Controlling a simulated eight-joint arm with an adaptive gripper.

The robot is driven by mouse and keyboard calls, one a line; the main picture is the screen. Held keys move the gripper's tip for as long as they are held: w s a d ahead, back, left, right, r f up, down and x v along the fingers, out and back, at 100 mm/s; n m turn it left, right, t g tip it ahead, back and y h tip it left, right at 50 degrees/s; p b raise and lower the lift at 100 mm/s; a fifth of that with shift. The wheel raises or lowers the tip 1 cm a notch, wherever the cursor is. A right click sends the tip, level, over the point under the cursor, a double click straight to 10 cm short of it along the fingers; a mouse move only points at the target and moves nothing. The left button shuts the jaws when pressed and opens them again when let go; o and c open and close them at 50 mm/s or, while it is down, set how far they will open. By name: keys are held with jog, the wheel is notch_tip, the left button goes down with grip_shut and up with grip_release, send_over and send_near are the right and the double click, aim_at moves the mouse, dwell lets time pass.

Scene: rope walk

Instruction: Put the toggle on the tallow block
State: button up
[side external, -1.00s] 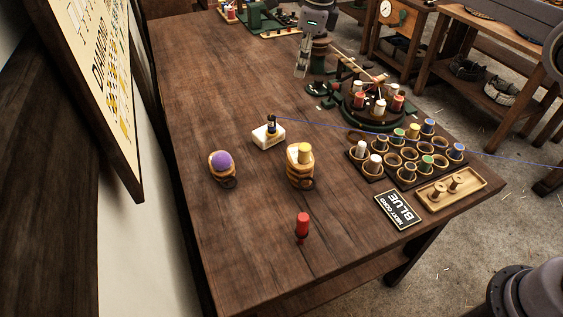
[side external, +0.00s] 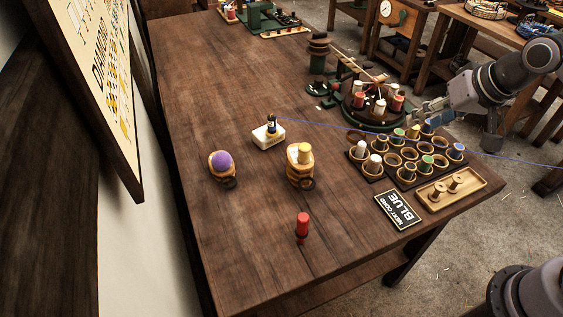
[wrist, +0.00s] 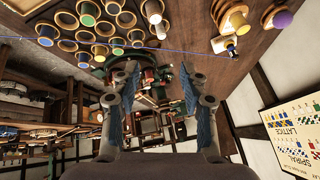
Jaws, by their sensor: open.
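A cream-white block (side external: 267,138), which looks like the tallow block, lies on the bench left of centre. The block also shows at the top of the wrist view (wrist: 222,44). No piece is clearly the toggle; two small wooden spool-like pieces (side external: 455,184) in the tray at right may include it. My gripper (side external: 422,113) is over the bench's right side, near the bobbin rack. Its fingers (wrist: 158,82) are apart with nothing held between them.
The bobbin rack (side external: 393,164) and a round green stand of bobbins (side external: 372,120) are at right. The wooden tray (side external: 432,204) is by the right edge. A purple-topped piece (side external: 221,162), a yellow-topped one (side external: 304,154) and a red bobbin (side external: 302,226) stand left and front.

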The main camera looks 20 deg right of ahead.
jog(key=s+d+f+n, duration=0.1)
jog(key=s+f+n, duration=0.3)
jog(key=shift+s+d+f+t, duration=0.25)
jog(key=shift+s+f+t, duration=0.1)
jog(key=shift+s+t, duration=0.05)
jog(key=shift+o, duration=0.5)
jog(key=shift+w, duration=0.1)
dwell(0.3)
jog(key=w+a+r+n, duration=0.15)
jog(key=w+a, duration=0.25)
jog(key=w, duration=0.4)
jog(key=w+a+r, duration=0.3)
jog(key=w+a, duration=0.1)
jog(key=w, duration=0.3)
send_near(274, 119)
jog(key=w+f, duration=0.1)
jog(key=w, duration=0.1)
jog(key=shift+n+g+y, duration=0.35)
jog(key=shift+g+y, duration=0.05)
jog(key=shift+d+x, duration=0.1)
jog(key=shift+x, duration=2.45)
jog(key=shift+d+x, duration=0.15)
jog(key=shift+x, duration=2.4)
